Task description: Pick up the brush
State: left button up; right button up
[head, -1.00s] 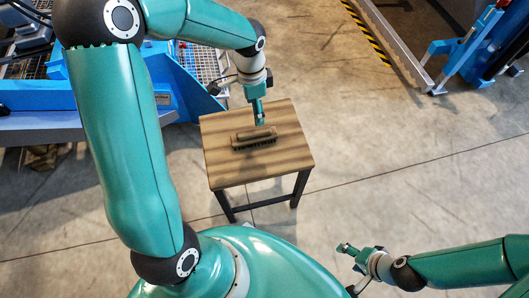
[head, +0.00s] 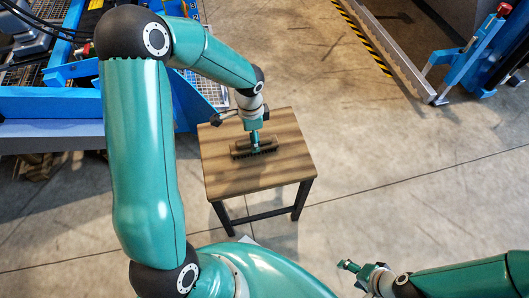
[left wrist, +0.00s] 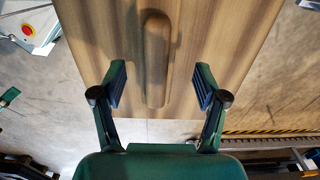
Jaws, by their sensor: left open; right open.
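The brush (head: 243,152) lies on a small wooden stool (head: 215,185), its dark bristles showing along its near side in the head view. In the left wrist view the brush (left wrist: 156,55) shows from above as a long wooden back with a raised handle. My left gripper (head: 255,148) points down at the brush from above and covers part of its middle. In the left wrist view my left gripper (left wrist: 160,88) is open, with one finger on each side of the brush, apart from it. My right gripper (head: 346,266) is open and empty, low over the floor at the lower right.
Blue machinery (head: 50,134) stands left of the stool. A blue frame with a red knob (head: 470,50) and a yellow-black striped edge (head: 362,38) are at the upper right. The concrete floor (head: 420,150) right of the stool is clear.

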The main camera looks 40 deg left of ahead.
pick_arm(q)
jog(key=f, duration=0.1)
jog(key=f+b, duration=0.1)
jog(key=f, duration=0.2)
jog(key=shift+d+f, duration=0.25)
jog(key=shift+f, duration=0.1)
jog(key=shift+c, duration=0.2)
grip_shut()
